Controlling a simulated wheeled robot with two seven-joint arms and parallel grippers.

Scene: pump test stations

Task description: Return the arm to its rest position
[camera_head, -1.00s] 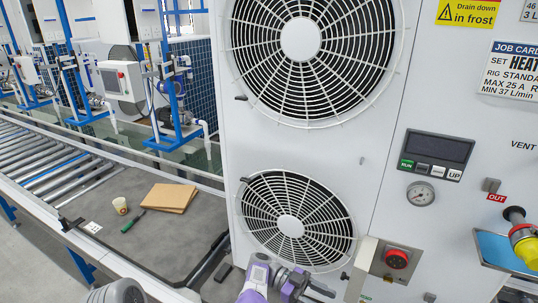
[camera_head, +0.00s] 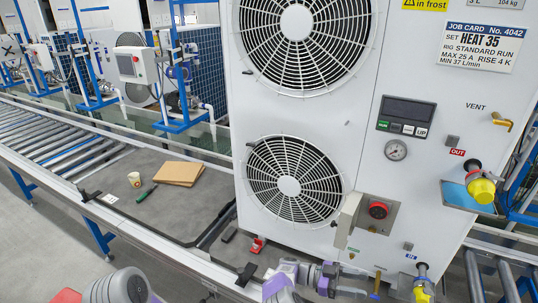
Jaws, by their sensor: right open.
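My right arm comes in at the bottom centre, with purple and grey links. Its gripper (camera_head: 356,281) points to the right in front of the lower edge of the big white heat pump unit (camera_head: 350,130). The jaws are open, and I see nothing between them. The gripper is below the lower fan grille and the red knob (camera_head: 378,210). Whether it touches the unit cannot be told. My left gripper is not in view.
Yellow-capped fittings (camera_head: 482,190) stick out at the right. A grey mat (camera_head: 185,215) at the left holds a cup (camera_head: 134,179), a cardboard piece (camera_head: 178,173) and a green marker (camera_head: 147,194). A roller conveyor (camera_head: 75,160) runs behind. Grey floor shows at lower left.

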